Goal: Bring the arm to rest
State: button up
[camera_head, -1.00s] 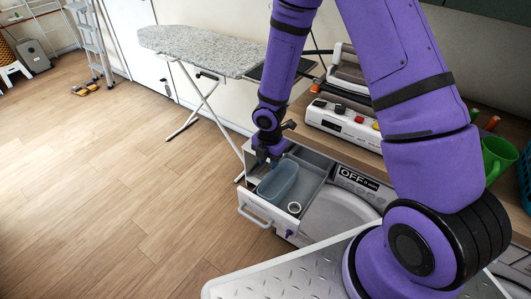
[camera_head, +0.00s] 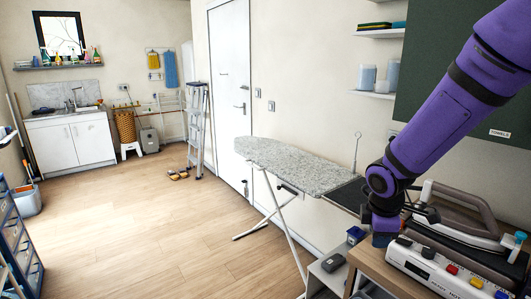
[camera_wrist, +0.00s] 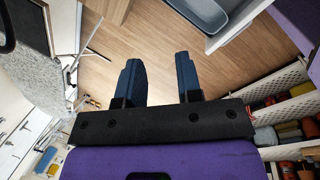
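My gripper (camera_wrist: 158,65) shows in the wrist view with its two dark blue fingers apart and nothing between them. Bare wooden floor lies beyond the fingertips. In the head view my purple arm comes in from the upper right and bends down beside the ironing board. The fingers are hard to make out there. A blue-grey container (camera_wrist: 200,12) sits in the pulled-out drawer (camera_wrist: 235,28) at the top right of the wrist view, apart from the fingers.
The ironing board (camera_head: 290,165) stands left of my arm. A machine with coloured knobs (camera_head: 440,272) sits on the wooden counter at right. Shelves (camera_wrist: 285,110) with several items line the right of the wrist view. Open floor (camera_head: 170,225) spreads to the left.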

jog(key=s+d+r+m+t+y, duration=0.1)
jog(key=s+d+r+m+t, duration=0.1)
jog(key=s+r+m, duration=1.3)
jog(key=s+d+r, duration=0.1)
jog(key=s+r, duration=0.4)
jog(key=s, duration=0.2)
jog(key=shift+r+t+y, duration=0.25)
jog(key=shift+t+y, duration=0.05)
jog(key=shift+t, duration=0.1)
jog(key=shift+d, duration=0.1)
jog(key=shift+c, duration=0.5)
